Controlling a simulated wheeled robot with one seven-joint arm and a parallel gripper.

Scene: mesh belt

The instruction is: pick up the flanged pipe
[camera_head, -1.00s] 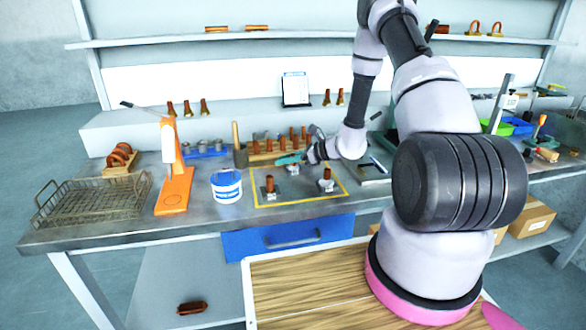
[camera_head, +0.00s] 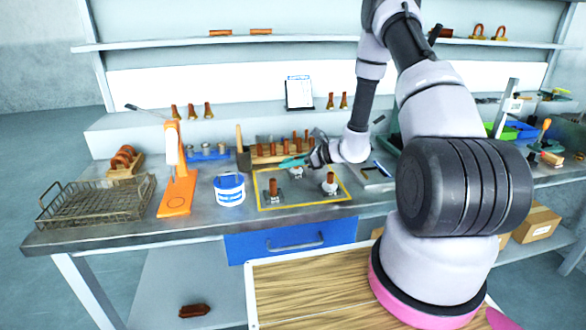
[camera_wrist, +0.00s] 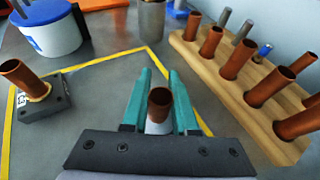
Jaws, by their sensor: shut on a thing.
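My gripper (camera_head: 294,162) has teal fingers and is low over the yellow-outlined area of the bench. In the wrist view my gripper (camera_wrist: 159,100) is shut on a short copper flanged pipe (camera_wrist: 158,104). The pipe stands upright between the fingers, with a pale collar below it. Its lower end is hidden by the gripper body. In the head view only a grey base (camera_head: 296,173) shows under the fingers. Two similar copper pipes on grey bases stand in the outlined area, one at front left (camera_head: 273,187) and one at right (camera_head: 330,180).
A wooden rack (camera_wrist: 215,72) with several copper pipes stands close to the right of my fingers in the wrist view. A white and blue tub (camera_head: 229,189), an orange stand (camera_head: 178,195) and a wire basket (camera_head: 95,203) are to the left.

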